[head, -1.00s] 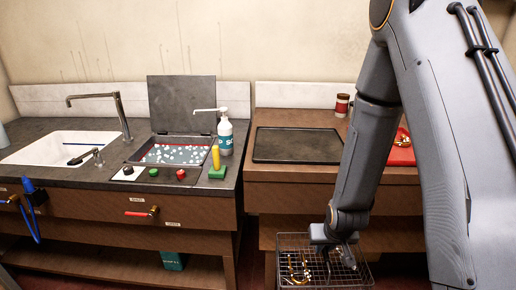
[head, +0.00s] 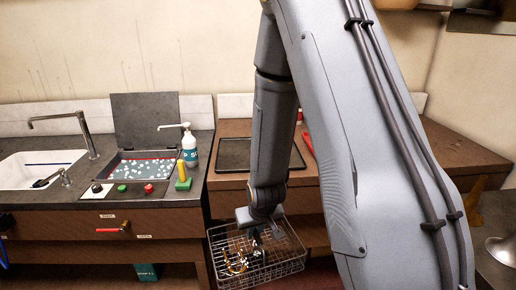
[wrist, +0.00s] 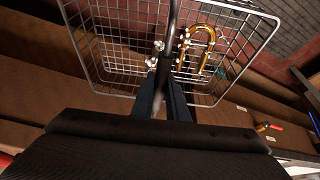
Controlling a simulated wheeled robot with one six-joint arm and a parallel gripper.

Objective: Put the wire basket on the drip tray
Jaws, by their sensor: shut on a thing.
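The wire basket (head: 290,262) hangs from my gripper (head: 259,236) in front of the counter, below the counter top in the head view. In the wrist view the basket (wrist: 110,65) fills the upper part, and my gripper (wrist: 165,92) is shut on its bar-like handle. Brass horn parts (head: 236,264) lie inside the basket; a curved brass tube (wrist: 197,45) shows clearly in the wrist view. The drip tray (head: 232,153), dark and flat, lies on the wooden counter.
Left of the tray is a basin with bubbly liquid (head: 150,170) and an upright lid (head: 146,120). A soap bottle (head: 189,147) and a green block with a yellow handle (head: 184,180) stand at that counter's right edge. A sink (head: 40,168) is farther left.

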